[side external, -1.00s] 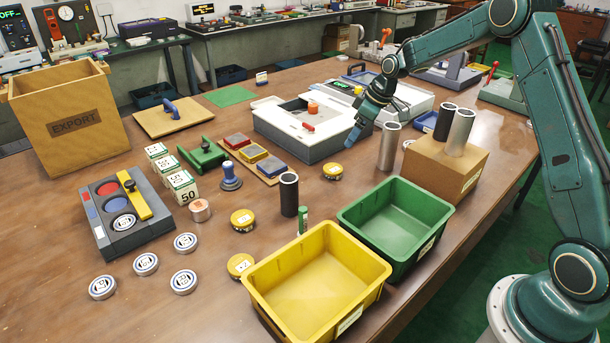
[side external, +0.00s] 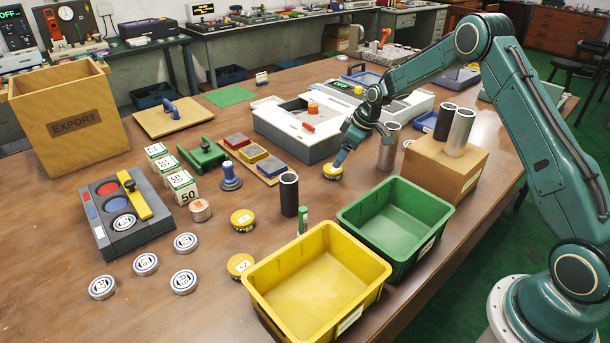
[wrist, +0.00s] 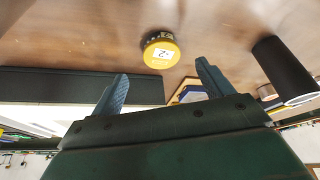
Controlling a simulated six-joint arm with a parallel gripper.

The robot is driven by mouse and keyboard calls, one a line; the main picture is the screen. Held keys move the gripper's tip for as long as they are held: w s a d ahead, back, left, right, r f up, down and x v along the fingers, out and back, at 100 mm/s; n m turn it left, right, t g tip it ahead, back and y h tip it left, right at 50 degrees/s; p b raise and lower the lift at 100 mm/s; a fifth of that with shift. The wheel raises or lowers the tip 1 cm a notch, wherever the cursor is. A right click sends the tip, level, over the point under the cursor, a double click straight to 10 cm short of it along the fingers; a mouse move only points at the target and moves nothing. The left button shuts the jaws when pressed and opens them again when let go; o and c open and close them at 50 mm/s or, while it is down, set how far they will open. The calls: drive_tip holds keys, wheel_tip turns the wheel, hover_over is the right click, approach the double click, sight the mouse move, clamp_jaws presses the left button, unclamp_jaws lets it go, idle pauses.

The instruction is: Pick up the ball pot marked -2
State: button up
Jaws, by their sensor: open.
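A yellow-lidded ball pot (side external: 332,173) stands on the table in front of the white machine, just below my gripper (side external: 341,158). The wrist view shows this pot (wrist: 161,52) with a white label that appears to read -2. There it lies ahead of my gripper (wrist: 161,80), roughly centred between the two fingers. The fingers are spread apart with nothing between them, so my gripper is open. Two similar yellow pots stand further left, one behind (side external: 242,219) and one by the yellow bin (side external: 240,265); their labels are too small to read surely.
A green bin (side external: 365,205) and a yellow bin (side external: 262,288) stand at the front. The white machine (side external: 272,128) is close behind the pot. A dark cylinder (side external: 289,190) stands left of it, a silver cylinder (side external: 387,150) and cardboard box (side external: 468,180) right.

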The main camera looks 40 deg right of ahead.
drive_tip(key=shift+w+a+f, duration=0.1)
drive_tip(key=shift+w+f, duration=0.05)
drive_tip(key=shift+f, duration=0.4)
drive_tip(key=shift+f, duration=0.1)
drive_tip(key=shift+x, duration=2.55)
drive_tip(key=shift+a, duration=0.1)
drive_tip(key=c, duration=1.1)
drive_tip(key=shift+c, duration=0.2)
drive_tip(key=shift+r, duration=0.2)
wheel_tip(320, 180, up, 20)
